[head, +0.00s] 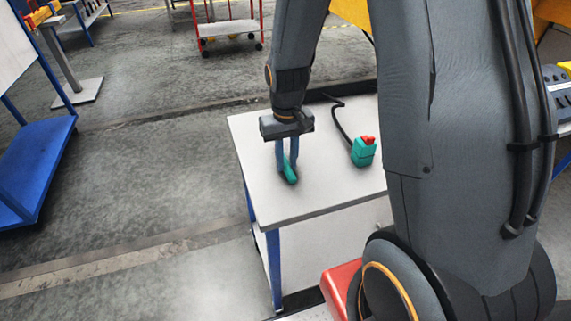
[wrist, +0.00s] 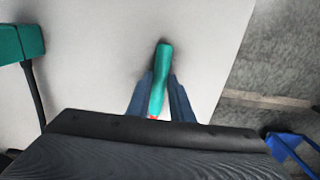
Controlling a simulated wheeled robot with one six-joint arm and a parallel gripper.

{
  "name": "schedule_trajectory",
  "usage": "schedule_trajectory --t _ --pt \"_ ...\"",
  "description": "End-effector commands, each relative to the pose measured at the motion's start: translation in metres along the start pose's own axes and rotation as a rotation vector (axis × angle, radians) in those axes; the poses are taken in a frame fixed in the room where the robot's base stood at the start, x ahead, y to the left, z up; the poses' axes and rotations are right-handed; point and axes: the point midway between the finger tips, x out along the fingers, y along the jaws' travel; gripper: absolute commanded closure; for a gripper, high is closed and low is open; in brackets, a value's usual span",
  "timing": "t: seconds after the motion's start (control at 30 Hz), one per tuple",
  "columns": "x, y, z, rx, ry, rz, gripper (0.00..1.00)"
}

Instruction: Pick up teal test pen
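The teal test pen (head: 290,172) is on or just above the white top of a small table (head: 310,204), near its left edge. In the wrist view the pen (wrist: 161,75) runs lengthwise between the two blue-grey fingers, with a small red part at its near end. My gripper (head: 287,170) points down over the pen, with one finger on each side of it. In the wrist view the fingers of my gripper (wrist: 160,98) stand close to the pen's sides. I cannot tell whether they touch it.
A teal box with a red top (head: 363,151) stands on the table to the right, with a black cable (head: 340,119) running from it. It also shows at the left of the wrist view (wrist: 20,43). A blue cart (head: 35,170) stands at the left; the floor between is clear.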

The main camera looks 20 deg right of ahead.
Motion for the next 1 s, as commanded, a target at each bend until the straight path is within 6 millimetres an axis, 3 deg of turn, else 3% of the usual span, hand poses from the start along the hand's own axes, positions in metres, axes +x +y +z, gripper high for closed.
schedule_trajectory --t 0.47,0.67,1.0 --pt "-0.007 0.000 -0.001 0.000 0.002 0.000 0.98" --pt "-0.028 0.000 -0.001 0.000 0.004 0.000 0.98" --pt "-0.082 0.000 -0.001 0.000 0.004 0.000 0.98"
